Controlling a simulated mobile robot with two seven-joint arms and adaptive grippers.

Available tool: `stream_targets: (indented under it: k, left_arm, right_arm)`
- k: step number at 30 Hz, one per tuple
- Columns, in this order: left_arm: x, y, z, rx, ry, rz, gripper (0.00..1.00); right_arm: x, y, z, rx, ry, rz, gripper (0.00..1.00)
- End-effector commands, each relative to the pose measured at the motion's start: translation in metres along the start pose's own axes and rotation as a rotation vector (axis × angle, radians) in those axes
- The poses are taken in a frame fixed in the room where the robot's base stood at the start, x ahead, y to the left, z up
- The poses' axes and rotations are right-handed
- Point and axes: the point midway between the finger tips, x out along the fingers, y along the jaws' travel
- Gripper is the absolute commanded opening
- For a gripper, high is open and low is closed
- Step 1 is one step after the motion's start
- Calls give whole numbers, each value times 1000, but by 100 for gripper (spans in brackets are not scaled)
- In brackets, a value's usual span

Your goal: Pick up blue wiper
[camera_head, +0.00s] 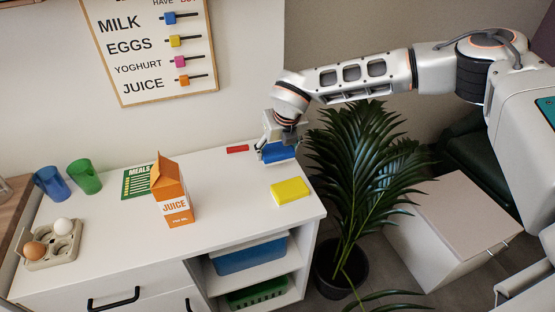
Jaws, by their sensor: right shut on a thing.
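The blue wiper (279,153) is a blue block at the back right of the white counter, close to its right edge. My right gripper (269,150) reaches in from the right and is shut on the blue wiper. The gripper's fingers and wrist hide part of the wiper. I cannot tell whether the wiper touches the counter or is slightly above it. My left gripper is not in view.
A yellow block (290,191) lies in front of the wiper, and a small red block (237,149) lies behind-left. An orange juice carton (172,190) stands mid-counter. Cups (84,177) and an egg tray (40,251) are at left. A plant (360,165) stands beside the counter.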

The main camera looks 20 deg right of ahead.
Motion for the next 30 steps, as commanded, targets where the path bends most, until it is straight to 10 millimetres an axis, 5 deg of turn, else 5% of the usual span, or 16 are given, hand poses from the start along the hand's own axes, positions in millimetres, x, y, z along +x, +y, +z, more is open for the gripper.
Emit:
stream_targets:
  k: [6,15,30]
  left_arm:
    - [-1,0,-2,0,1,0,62]
    - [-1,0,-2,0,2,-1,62]
    - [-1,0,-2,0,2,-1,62]
  right_arm:
    - [-60,0,26,3,-5,1,44]
    - [-118,0,49,1,-3,0,44]
    - [-138,0,57,0,0,1,44]
